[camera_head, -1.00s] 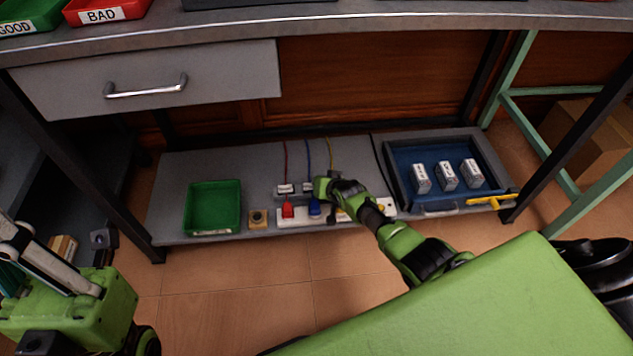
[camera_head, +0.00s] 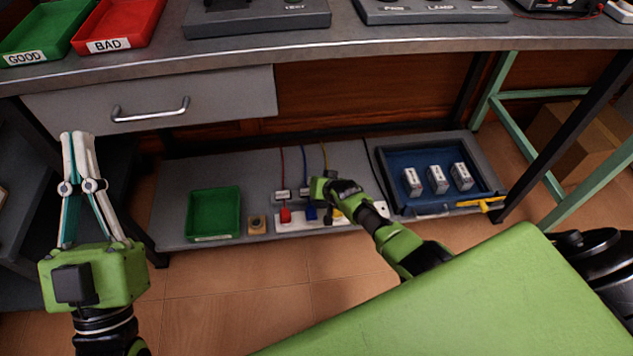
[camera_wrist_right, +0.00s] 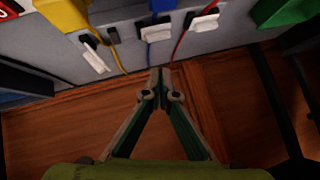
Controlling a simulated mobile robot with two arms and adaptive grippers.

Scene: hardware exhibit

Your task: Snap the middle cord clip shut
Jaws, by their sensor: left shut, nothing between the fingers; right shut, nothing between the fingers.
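My left gripper (camera_head: 77,136) is shut and empty, raised in front of the drawer.
A white power strip (camera_head: 290,222) with coloured plugs lies before the clips. A green tray (camera_head: 189,236) and small wooden block (camera_head: 257,225) are left; a blue-lined tray (camera_head: 440,207) with white boxes is right. The workbench edge (camera_head: 330,52) overhangs the shelf.

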